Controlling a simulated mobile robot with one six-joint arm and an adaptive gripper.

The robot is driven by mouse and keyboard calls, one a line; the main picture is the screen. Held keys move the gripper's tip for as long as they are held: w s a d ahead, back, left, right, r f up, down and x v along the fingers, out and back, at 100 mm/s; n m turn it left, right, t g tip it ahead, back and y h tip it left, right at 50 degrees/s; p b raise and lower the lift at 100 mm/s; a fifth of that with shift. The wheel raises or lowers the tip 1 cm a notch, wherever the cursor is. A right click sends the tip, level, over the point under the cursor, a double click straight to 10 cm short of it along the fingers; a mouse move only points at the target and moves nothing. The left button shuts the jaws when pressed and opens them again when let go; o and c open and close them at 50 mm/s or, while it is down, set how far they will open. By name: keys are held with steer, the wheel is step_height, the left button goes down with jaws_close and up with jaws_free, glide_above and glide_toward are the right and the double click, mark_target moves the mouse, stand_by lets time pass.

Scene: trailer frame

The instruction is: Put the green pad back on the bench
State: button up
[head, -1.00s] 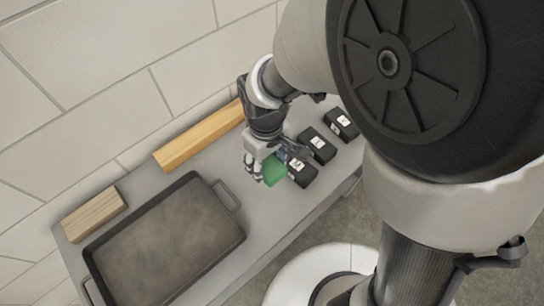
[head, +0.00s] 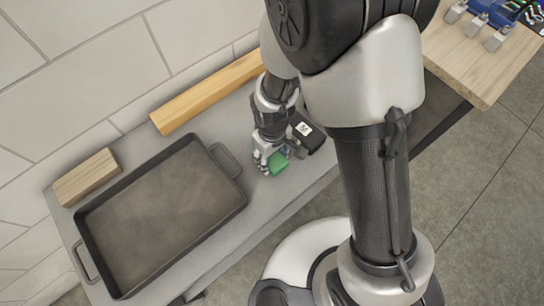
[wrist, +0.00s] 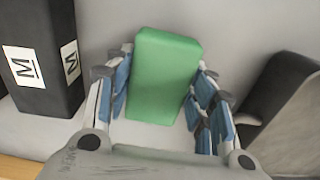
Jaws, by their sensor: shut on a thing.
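The green pad (head: 279,161) is a small green block between the fingers of my gripper (head: 268,163), over the grey bench (head: 232,215). In the wrist view the green pad (wrist: 165,75) stands lengthwise between the blue-padded fingers of my gripper (wrist: 163,92), which is shut on it. I cannot tell whether the pad touches the bench top. A black box with a white M label (head: 307,132) is just to the right of the gripper, and this black box also shows at the left of the wrist view (wrist: 45,55).
A large dark tray (head: 242,200) with handles fills the left of the bench. A wooden block (head: 87,177) and a long yellow wooden bar (head: 205,92) lie along the wall. At upper right is a wooden table (head: 470,70) with blue and grey items.

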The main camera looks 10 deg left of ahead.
mark_target(272, 157)
steer(key=shift+f, duration=0.25)
steer(key=o, duration=0.6)
steer(key=shift+f, duration=0.15)
steer(key=shift+c, duration=0.2)
steer(key=o, duration=0.5)
steer(key=shift+c, duration=0.2)
steer(key=w+d+r+m+t+p, duration=0.1)
steer(key=d+r+p, duration=0.1)
steer(key=r, duration=0.8)
steer(key=w+d+r+m+p, duration=0.1)
steer(key=d+r+p, duration=0.2)
steer(key=r, duration=0.7)
steer(key=s+d+r+m+t, duration=0.1)
steer(key=s+d+r+m, duration=0.3)
steer(key=d+r, duration=0.3)
steer(key=s+d+r+m+t, duration=0.2)
steer(key=s+d+r+m, duration=0.2)
steer(key=s+d+r, duration=0.3)
steer(key=shift+d+r+t, duration=0.3)
steer(key=shift+d+r, duration=0.25)
steer(key=shift+r, duration=0.1)
